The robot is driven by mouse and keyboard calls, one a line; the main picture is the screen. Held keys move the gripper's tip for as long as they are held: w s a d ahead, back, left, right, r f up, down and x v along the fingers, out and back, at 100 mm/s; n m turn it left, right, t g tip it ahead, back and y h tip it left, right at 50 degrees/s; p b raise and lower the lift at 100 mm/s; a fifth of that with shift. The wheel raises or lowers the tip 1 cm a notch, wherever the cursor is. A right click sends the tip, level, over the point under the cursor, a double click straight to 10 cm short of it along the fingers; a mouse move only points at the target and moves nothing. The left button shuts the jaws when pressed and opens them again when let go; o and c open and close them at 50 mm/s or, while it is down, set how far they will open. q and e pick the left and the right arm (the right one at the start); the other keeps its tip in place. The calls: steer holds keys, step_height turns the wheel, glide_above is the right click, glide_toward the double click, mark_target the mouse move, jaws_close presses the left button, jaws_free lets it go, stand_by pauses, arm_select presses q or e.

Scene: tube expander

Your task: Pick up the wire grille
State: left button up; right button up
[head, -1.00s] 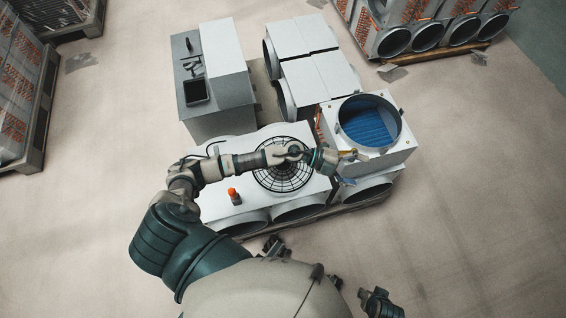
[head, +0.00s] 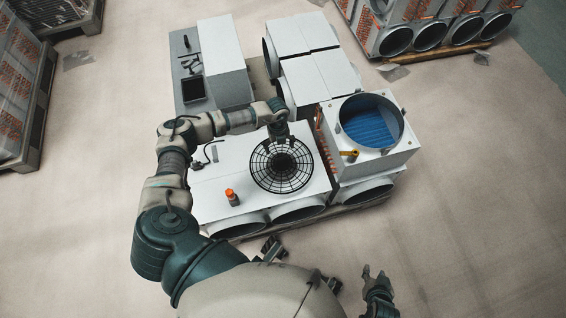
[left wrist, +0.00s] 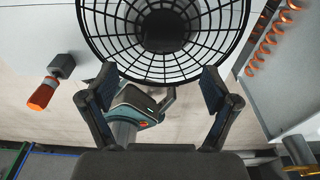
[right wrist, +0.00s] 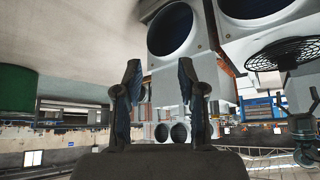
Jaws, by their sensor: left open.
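The wire grille (head: 283,181) is a round black mesh with a dark hub, lying on the white unit top in the head view. It fills the top of the left wrist view (left wrist: 165,65) and shows at the right of the right wrist view (right wrist: 285,54). My left gripper (head: 281,140) is over the grille's far rim in the head view. In the left wrist view the left gripper (left wrist: 160,82) has its fingers spread and nothing between them, near the rim; contact cannot be told. My right gripper (right wrist: 160,66) is open and empty, away from the grille.
An orange-capped item (head: 231,196) stands left of the grille. A white box (head: 375,163) with a blue-lined round opening stands to the right, with a yellow item (head: 349,155) on its edge. A grey sink unit (head: 189,65) and white boxes (head: 322,75) stand behind.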

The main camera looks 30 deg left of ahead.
mark_target(282, 158)
arm_select(q)
step_height(282, 158, down, 3)
steer(key=shift+s+d+f+b, duration=0.1)
steer(key=shift+s+f+b, duration=0.05)
steer(key=shift+b, duration=0.15)
steer(key=shift+d+f+b, duration=0.2)
steer(key=shift+f+b, duration=0.1)
steer(key=shift+f, duration=0.45)
steer(key=f, duration=0.1)
steer(key=f+b, duration=0.1)
steer(key=f, duration=0.2)
steer(key=shift+s+d, duration=0.1)
steer(key=shift+d, duration=0.2)
steer(key=shift+f, duration=0.1)
arm_select(e)
steer(key=w+a+r+t+y, duration=0.1)
steer(key=w+a+r+t, duration=0.2)
steer(key=w+r+t, duration=0.2)
steer(key=w+t, duration=0.1)
steer(key=w, duration=0.2)
steer(key=shift+r+y, duration=0.15)
steer(key=shift+y, duration=0.25)
arm_select(q)
steer(key=c, duration=1.6)
steer(key=shift+c, duration=0.2)
arm_select(e)
steer(key=shift+w+a, duration=0.1)
arm_select(q)
steer(key=shift+r, duration=0.2)
